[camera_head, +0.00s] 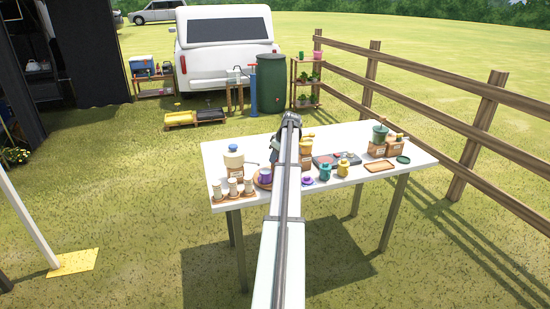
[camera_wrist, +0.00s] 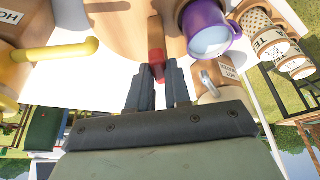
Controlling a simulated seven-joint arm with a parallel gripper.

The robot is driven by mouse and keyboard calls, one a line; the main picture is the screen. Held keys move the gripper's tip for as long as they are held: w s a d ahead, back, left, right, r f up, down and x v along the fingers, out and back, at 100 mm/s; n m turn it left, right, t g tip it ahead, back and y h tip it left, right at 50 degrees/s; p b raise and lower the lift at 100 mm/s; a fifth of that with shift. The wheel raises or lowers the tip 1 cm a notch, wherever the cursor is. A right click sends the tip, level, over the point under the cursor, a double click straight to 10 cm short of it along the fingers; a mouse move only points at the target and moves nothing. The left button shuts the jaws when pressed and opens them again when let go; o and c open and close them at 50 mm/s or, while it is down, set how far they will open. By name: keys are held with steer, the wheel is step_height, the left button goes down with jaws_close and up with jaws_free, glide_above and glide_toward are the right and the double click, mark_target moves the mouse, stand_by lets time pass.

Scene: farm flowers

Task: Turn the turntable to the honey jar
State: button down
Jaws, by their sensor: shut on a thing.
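The turntable (camera_wrist: 115,22) is a round light-wood disc with a red-tipped handle (camera_wrist: 156,62) at its rim. My gripper (camera_wrist: 160,74) is closed around the red tip in the wrist view. A purple mug (camera_wrist: 208,30) is beside the handle. In the head view the mug (camera_head: 265,175) and the turntable's rim (camera_head: 257,184) show just left of my arm, which hides the rest. A honey jar cannot be made out for certain. A container with a yellow spout (camera_wrist: 72,52) and a label starting "HO" is at the wrist view's left.
A hot water dispenser (camera_head: 233,161) and several small labelled canisters (camera_head: 233,187) stand at the table's left.

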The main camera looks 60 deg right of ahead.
steer(key=shift+w+d+n+y, duration=0.1)
steer(key=shift+n+y, duration=0.35)
steer(key=shift+n, duration=0.75)
steer(key=shift+d+n+y, duration=0.1)
steer(key=shift+n+y, duration=0.35)
steer(key=shift+n, duration=0.75)
steer(key=shift+d+n+g+y, duration=0.15)
steer(key=shift+n+y, duration=0.3)
steer(key=shift+n, duration=0.75)
steer(key=shift+a+n+g+y, duration=0.1)
steer(key=shift+n+g+y, duration=0.25)
steer(key=shift+n, duration=0.85)
steer(key=shift+w+d+n+g+y, duration=0.1)
steer(key=shift+n+g+y, duration=0.25)
steer(key=shift+n, duration=0.85)
steer(key=shift+n+g+y, duration=0.25)
steer(key=shift+n+g, duration=0.1)
steer(key=shift+n, duration=0.85)
steer(key=shift+w+n+g+y, duration=0.1)
steer(key=shift+n+g+y, duration=0.4)
steer(key=shift+n, duration=1.3)
steer(key=shift+n+g+h, duration=0.3)
steer(key=shift+n+g, duration=0.2)
steer(key=shift+n, duration=0.2)
steer(key=c, duration=1.1)
jaws_free()
steer(key=shift+o, duration=0.2)
steer(key=shift+r, duration=0.1)
